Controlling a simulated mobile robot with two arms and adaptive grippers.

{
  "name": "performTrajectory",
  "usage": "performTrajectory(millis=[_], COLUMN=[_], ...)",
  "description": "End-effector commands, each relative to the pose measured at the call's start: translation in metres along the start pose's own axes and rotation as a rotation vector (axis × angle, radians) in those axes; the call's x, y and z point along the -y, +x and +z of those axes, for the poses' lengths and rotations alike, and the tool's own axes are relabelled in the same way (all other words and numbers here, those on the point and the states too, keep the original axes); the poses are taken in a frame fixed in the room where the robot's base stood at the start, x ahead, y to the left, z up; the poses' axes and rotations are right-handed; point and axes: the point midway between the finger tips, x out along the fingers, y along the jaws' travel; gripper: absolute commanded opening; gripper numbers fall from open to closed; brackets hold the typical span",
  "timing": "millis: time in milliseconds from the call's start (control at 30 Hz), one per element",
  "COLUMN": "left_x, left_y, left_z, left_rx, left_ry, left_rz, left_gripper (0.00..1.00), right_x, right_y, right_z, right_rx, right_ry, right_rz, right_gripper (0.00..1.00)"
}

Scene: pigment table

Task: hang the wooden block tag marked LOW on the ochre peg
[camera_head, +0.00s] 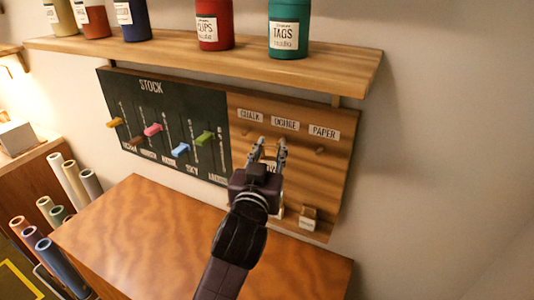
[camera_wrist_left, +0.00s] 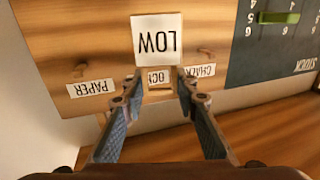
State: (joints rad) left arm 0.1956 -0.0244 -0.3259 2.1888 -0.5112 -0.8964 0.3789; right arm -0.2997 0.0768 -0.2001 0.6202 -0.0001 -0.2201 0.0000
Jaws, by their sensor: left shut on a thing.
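The wooden block tag marked LOW (camera_wrist_left: 158,42) shows upside down in the wrist view, with a pale wooden loop at its label's lower edge. My left gripper (camera_wrist_left: 160,84) is shut on the tag at this loop; in the head view the gripper (camera_head: 268,145) is in front of the peg board. The ochre label (camera_head: 285,124) is above the gripper in the head view; part of its lettering shows through the loop in the wrist view. The ochre peg is hidden, so I cannot tell whether the loop is around it. My right gripper is not in view.
The peg board (camera_head: 335,185) also carries a paper peg (camera_head: 320,150) and a chalk label (camera_head: 250,116). Another small tag (camera_head: 308,216) is at its lower edge. The stock board (camera_head: 165,115) adjoins it on the left. A shelf with jars (camera_head: 335,68) overhangs; the tabletop (camera_head: 130,225) is clear.

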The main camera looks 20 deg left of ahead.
Motion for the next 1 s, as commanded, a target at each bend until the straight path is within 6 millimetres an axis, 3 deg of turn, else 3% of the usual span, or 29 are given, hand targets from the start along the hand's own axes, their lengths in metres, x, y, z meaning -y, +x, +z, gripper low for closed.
performTrajectory(millis=[1000], left_x=[-0.015], left_y=[0.058], left_z=[0.008], left_rx=[0.000], left_ry=[0.000], left_rz=[-0.001], left_gripper=[0.08], right_x=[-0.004], right_y=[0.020], right_z=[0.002], right_rx=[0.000], right_ry=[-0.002], right_rz=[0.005], right_gripper=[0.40])
